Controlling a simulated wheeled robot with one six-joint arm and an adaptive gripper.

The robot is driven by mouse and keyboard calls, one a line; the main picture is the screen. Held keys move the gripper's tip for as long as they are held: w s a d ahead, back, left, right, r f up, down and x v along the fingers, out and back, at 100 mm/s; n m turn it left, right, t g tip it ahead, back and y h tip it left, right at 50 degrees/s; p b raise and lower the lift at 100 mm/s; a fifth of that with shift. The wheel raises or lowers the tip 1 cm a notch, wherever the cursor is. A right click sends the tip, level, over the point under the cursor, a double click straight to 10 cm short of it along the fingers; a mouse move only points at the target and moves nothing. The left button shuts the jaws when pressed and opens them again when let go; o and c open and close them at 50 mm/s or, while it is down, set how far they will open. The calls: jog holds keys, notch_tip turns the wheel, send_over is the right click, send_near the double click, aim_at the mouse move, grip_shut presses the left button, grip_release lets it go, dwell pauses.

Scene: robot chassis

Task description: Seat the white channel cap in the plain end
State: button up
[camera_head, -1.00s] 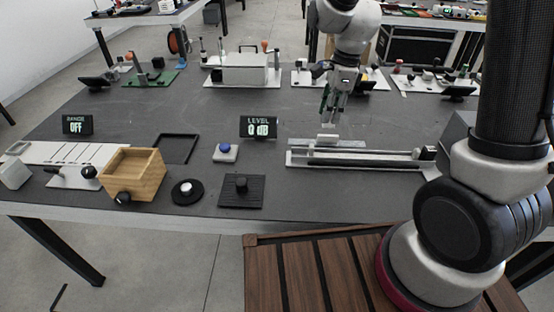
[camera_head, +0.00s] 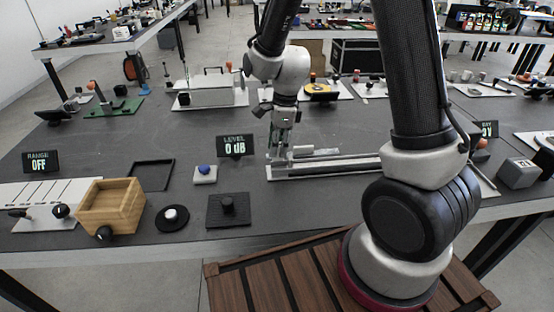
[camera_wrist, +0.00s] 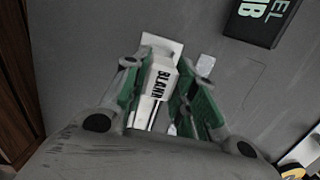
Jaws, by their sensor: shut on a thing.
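My gripper (camera_head: 279,154) is low over the left end of the long pale channel piece (camera_head: 325,171) on the dark table. In the wrist view my gripper (camera_wrist: 160,74) has its green-lined fingers shut on the white channel cap (camera_wrist: 164,61). The cap lies between the fingers, with black lettering reading "BLANK" near it and a wider white plate at its far side. The fingers hide much of the cap in the head view. I cannot tell whether the cap touches the channel.
A short grey strip (camera_head: 316,153) lies behind the channel. A level display (camera_head: 236,146) reads 0 dB. A blue-topped button (camera_head: 205,173), a black square pad with a knob (camera_head: 229,210) and a wooden box (camera_head: 112,206) stand to the left. Bare table lies behind the display.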

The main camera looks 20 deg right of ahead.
aim_at(278, 157)
jog(key=shift+f, duration=2.2)
jog(key=shift+f, duration=0.1)
jog(key=o, duration=0.9)
jog(key=shift+o, duration=0.2)
jog(key=r, duration=0.4)
jog(key=d+r, duration=0.1)
jog(key=r, duration=0.7)
jog(key=shift+s+d+r, duration=0.15)
jog(key=shift+d, duration=0.1)
jog(key=s+d+r+n+t, duration=0.2)
jog(key=s+d+r+n, duration=0.4)
jog(key=s+n, duration=0.4)
jog(key=s+d+r+n+t+h, duration=0.1)
jog(key=s+d+r+n+t, duration=0.1)
jog(key=s+d+r+n, duration=0.5)
jog(key=s+r+n, duration=0.2)
jog(key=s+n, duration=0.1)
jog(key=shift+s+d+r, duration=0.25)
jog(key=shift+s, duration=0.15)
